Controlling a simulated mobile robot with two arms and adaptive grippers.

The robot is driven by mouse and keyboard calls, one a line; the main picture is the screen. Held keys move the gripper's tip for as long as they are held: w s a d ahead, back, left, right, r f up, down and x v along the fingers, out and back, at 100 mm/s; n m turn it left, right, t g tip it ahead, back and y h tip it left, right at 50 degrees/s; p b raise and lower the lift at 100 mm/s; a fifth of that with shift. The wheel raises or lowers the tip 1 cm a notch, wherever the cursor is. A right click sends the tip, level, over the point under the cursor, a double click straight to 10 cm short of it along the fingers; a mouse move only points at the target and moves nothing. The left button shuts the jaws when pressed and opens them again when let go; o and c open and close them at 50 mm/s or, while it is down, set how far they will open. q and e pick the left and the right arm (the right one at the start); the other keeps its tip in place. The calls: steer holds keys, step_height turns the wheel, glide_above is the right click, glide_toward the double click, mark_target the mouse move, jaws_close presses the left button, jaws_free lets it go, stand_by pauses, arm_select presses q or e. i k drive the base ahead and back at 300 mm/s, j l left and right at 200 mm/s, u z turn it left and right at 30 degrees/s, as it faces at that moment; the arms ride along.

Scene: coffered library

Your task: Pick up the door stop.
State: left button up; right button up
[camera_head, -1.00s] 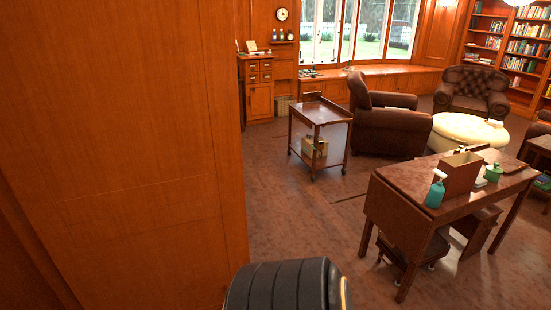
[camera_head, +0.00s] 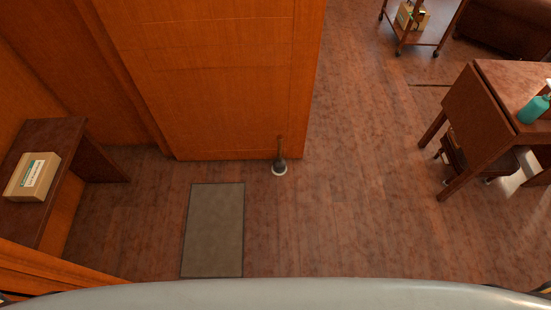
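A small upright object that looks like the door stop (camera_head: 280,164) stands on the wooden floor in the head view. It has a pale round base and a thin dark stem. It is close to the bottom right corner of the orange wooden wall panel; I cannot tell if it touches the panel. Neither gripper shows in this view, so I cannot see whether they are open or shut.
A grey mat (camera_head: 214,230) lies left of the stem. A dark bench (camera_head: 104,165) with a cardboard box (camera_head: 33,177) stands at the left. A drop-leaf table (camera_head: 485,110) stands right, a trolley (camera_head: 421,38) at the top. Floor between the stem and table is clear.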

mark_target(279, 164)
steer(key=i+l+u, duration=0.2)
steer(key=u, duration=0.3)
steer(key=i+l+u, duration=0.15)
steer(key=l+u, duration=0.35)
steer(key=i+l+u, duration=0.1)
steer(key=l+u, duration=0.4)
